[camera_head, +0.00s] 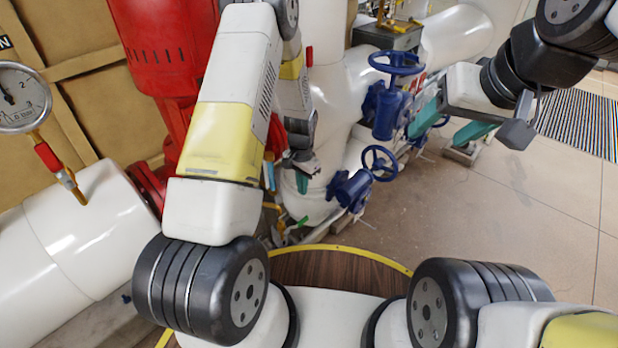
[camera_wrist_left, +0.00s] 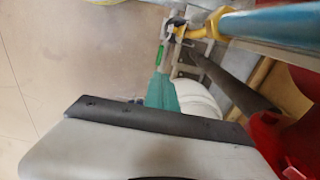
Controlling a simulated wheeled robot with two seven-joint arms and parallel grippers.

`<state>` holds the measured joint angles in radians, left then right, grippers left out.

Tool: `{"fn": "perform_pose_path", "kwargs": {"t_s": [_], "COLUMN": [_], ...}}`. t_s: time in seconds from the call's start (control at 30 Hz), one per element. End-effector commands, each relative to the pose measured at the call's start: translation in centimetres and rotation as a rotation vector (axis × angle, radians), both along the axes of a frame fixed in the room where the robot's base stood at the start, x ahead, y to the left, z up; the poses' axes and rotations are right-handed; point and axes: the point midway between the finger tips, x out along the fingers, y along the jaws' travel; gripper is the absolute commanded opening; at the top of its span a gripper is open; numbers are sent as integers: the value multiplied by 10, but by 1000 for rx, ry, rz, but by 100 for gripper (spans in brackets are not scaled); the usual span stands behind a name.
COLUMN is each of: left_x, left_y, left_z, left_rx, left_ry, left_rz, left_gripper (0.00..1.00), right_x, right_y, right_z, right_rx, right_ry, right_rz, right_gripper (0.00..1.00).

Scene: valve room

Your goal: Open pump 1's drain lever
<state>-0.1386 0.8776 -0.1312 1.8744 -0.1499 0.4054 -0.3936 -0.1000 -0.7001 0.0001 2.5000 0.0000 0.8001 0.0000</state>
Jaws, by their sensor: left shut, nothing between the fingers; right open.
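My left gripper (camera_wrist_left: 159,78) is shut and empty, its teal fingers together in the left wrist view. A blue handle-like bar (camera_wrist_left: 275,22) with a yellow fitting (camera_wrist_left: 202,27) lies to the right of the fingers. I cannot tell which piece is the drain lever. My right gripper (camera_head: 431,138) is open and empty, in front of the blue valves.
Blue handwheels (camera_head: 396,63) and (camera_head: 380,163) stand on the white pipework between the grippers. A gauge (camera_head: 20,97) with a red handle (camera_head: 48,157) sits over a white pipe (camera_head: 75,235) at left. The floor (camera_head: 500,220) at right is clear.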

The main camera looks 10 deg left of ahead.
Motion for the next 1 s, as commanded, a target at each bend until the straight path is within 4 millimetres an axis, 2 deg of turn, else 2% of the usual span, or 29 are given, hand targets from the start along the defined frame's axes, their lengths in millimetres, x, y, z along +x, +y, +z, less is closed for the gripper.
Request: {"fn": "perform_pose_path", "kwargs": {"t_s": [0.4, 0.6, 0.8, 1.0], "left_x": [-2, -1, 0, 0], "left_y": [1, 1, 0, 0], "left_z": [-86, -117, -129, -130], "left_rx": [1, 1, 1, 1], "left_ry": [5, 3, 1, 1], "left_rz": [1, 0, 1, 1], "left_gripper": [0, 0, 0, 0], "right_x": [0, 0, 0, 0], "right_y": [0, 0, 0, 0], "right_z": [0, 0, 0, 0], "right_rx": [0, 0, 0, 0], "right_ry": [0, 0, 0, 0], "right_rz": [0, 0, 0, 0], "right_gripper": [62, 62, 62, 62]}}
